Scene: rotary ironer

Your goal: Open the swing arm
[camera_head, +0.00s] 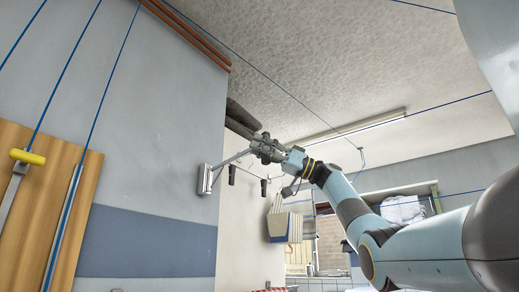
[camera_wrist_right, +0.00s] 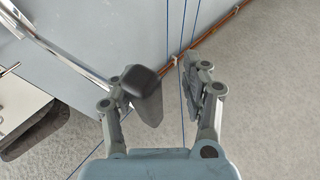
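The swing arm (camera_head: 232,160) is a thin metal bar. It slants up from a pale bracket (camera_head: 205,179) on the grey-blue wall towards my right gripper (camera_head: 264,148). In the right wrist view, a curved shiny bar (camera_wrist_right: 62,55) runs from upper left to a dark grip (camera_wrist_right: 145,85). My right gripper shows there (camera_wrist_right: 163,82) with its fingers wide apart. The dark grip lies between them, close to or touching the left finger and clear of the right one. Contact cannot be told for sure. My left gripper is out of view.
Thin blue lines (camera_head: 110,75) cross the room overhead. A wooden panel (camera_head: 78,205) leans at the left, with a yellow-handled tool (camera_head: 27,156) before it. Pale hanging items (camera_head: 280,222) are below my right arm. A shelf (camera_head: 404,203) stands at the back right.

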